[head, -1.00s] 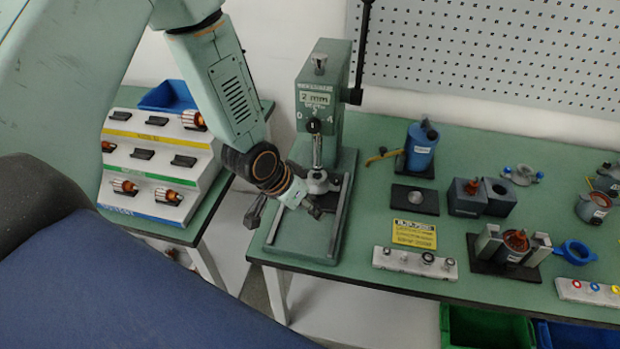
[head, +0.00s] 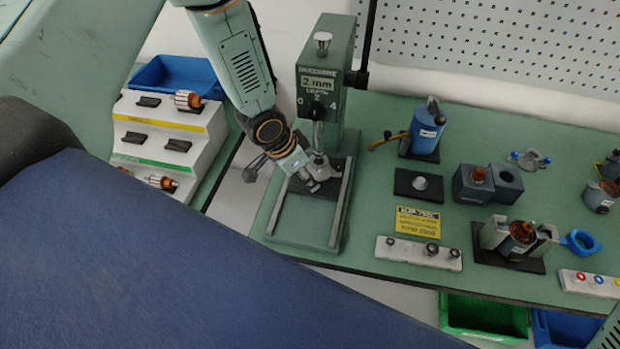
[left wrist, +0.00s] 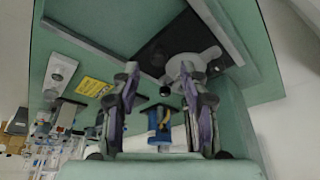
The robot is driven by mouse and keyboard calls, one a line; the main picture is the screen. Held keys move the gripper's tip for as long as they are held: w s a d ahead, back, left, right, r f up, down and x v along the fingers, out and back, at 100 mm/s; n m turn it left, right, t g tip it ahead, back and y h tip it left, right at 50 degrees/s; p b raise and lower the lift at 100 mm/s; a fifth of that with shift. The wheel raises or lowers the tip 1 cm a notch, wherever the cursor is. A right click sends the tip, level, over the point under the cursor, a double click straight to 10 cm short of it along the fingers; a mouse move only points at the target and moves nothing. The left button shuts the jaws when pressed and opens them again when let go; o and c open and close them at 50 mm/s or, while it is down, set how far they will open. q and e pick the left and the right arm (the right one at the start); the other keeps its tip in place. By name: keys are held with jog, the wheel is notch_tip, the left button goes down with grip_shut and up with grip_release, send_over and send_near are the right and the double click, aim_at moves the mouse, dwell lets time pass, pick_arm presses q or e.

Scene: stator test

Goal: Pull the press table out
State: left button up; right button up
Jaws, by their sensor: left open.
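The press (head: 325,85) stands on the left part of the green bench, with a "2 mm" depth label on its head. Its base carries two pale rails (head: 340,205). The black press table (head: 332,189) sits at the back between the rails, under the ram, and bears a grey round fixture (head: 321,170). The fixture (left wrist: 197,64) and black plate (left wrist: 158,45) also show in the left wrist view. My left gripper (head: 292,178) is open beside the fixture at the table's left front; its fingers (left wrist: 160,82) look empty. Contact cannot be told. My right gripper is not in view.
A white stepped rack (head: 165,135) with copper-wound parts and a blue bin (head: 175,75) stand left. Right of the press are a yellow card (head: 418,222), a white strip with knobs (head: 418,252) and a blue canister (head: 424,132). The rails' front half is clear.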

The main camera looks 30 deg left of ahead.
pick_arm(q)
jog(key=x, duration=0.2)
jog(key=shift+w+d+f, duration=0.2)
jog(key=shift+d+f, duration=0.05)
jog(key=shift+d, duration=0.05)
jog(key=shift+w+f, duration=0.15)
jog(key=shift+f, duration=0.2)
jog(key=shift+a+f, duration=0.1)
jog(key=shift+f, duration=0.15)
jog(key=shift+w+d, duration=0.15)
jog(key=shift+d, duration=0.05)
jog(key=c, duration=0.3)
jog(key=shift+a, duration=0.1)
grip_shut()
